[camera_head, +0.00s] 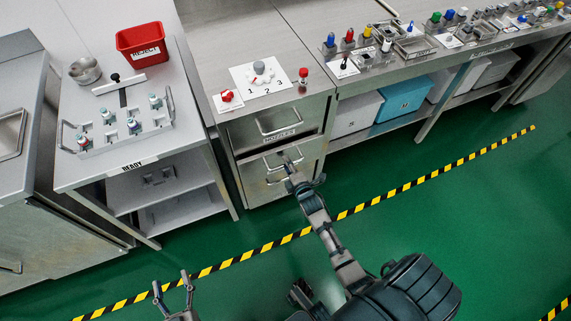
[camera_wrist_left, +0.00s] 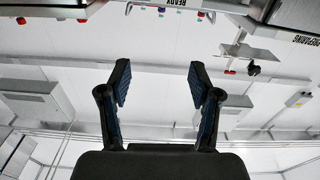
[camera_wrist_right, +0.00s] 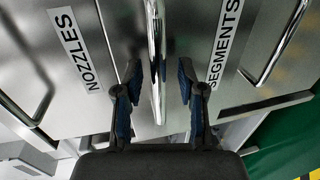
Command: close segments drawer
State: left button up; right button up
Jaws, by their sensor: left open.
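The segments drawer is in the metal cabinet, under the nozzles drawer (camera_head: 300,113). Its front with the SEGMENTS label (camera_wrist_right: 226,40) shows in the right wrist view; in the head view my right arm partly covers it. I cannot tell how far out it stands. My right gripper (camera_head: 291,160) is at the drawer front. In the right wrist view, its fingers (camera_wrist_right: 155,85) stand apart on either side of the segments drawer's bar handle (camera_wrist_right: 156,45), with visible gaps. My left gripper (camera_head: 173,284) is open and empty over the floor, away from the cabinet.
Another handle (camera_wrist_right: 283,42) lies beyond the SEGMENTS label. A table with a red reject bin (camera_head: 143,44) and a READY shelf (camera_head: 133,165) stands left of the cabinet. A long bench with a blue bin (camera_head: 403,96) underneath is right. Green floor with a striped line (camera_head: 400,187) is clear.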

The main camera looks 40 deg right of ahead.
jog(key=shift+w+d+f, duration=0.1)
jog(key=shift+w+d, duration=0.05)
jog(key=shift+d, duration=0.4)
jog(key=shift+a, duration=0.2)
jog(key=c, duration=0.6)
jog(key=shift+a, duration=0.15)
grip_shut()
pick_arm(q)
jog(key=shift+d+r, duration=0.1)
jog(key=shift+d, duration=0.05)
pick_arm(e)
jog(key=shift+a, duration=0.1)
jog(key=shift+w, duration=0.2)
pick_arm(q)
jog(key=shift+s+d+r+t, duration=0.1)
jog(key=shift+d+r+t, duration=0.1)
jog(key=shift+r+t, duration=0.45)
pick_arm(e)
jog(key=x, duration=0.3)
jog(key=shift+r, duration=0.35)
